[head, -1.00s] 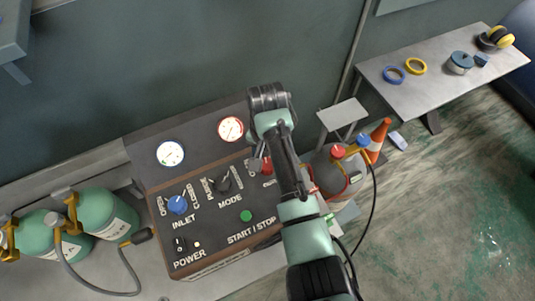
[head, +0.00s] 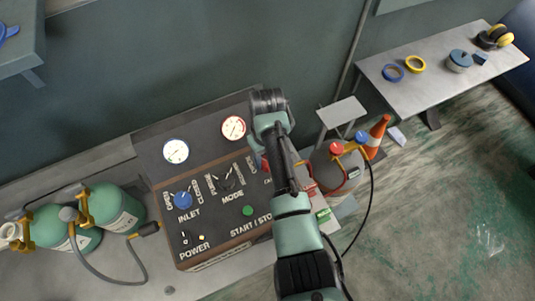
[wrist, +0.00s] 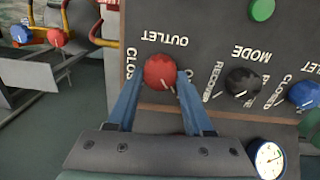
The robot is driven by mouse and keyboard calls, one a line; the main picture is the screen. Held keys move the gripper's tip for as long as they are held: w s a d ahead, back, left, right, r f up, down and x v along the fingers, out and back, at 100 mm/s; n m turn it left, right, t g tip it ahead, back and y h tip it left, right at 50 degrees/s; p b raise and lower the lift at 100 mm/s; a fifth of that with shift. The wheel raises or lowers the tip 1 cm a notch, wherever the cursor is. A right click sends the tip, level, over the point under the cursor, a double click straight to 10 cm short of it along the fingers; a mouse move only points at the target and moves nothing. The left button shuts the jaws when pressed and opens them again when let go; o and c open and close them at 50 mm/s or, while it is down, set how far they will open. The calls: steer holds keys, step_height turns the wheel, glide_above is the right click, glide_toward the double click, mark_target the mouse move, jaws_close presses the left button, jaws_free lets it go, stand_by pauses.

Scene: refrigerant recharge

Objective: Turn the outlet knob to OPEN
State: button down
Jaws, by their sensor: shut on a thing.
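The red outlet knob (wrist: 160,71) is on the dark control panel (wrist: 215,45), seen upside down in the wrist view. My gripper (wrist: 161,80) has one blue finger on each side of the knob and is shut on it. A pale pointer mark shows at the knob's lower right in that view, on the side away from the partly hidden CLOSED label. The OPEN label is mostly behind the right finger. In the head view my arm hides most of the knob.
The black mode knob (wrist: 243,82) and blue inlet knob (wrist: 304,95) sit beside the outlet knob. The panel also has a green start/stop button (head: 247,210) and two gauges (head: 176,151).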

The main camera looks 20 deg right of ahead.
steer(key=shift+n, duration=0.7)
steer(key=shift+c, duration=1.5)
jaws_free()
step_height(320, 180, up, 13)
steer(key=shift+p, duration=0.35)
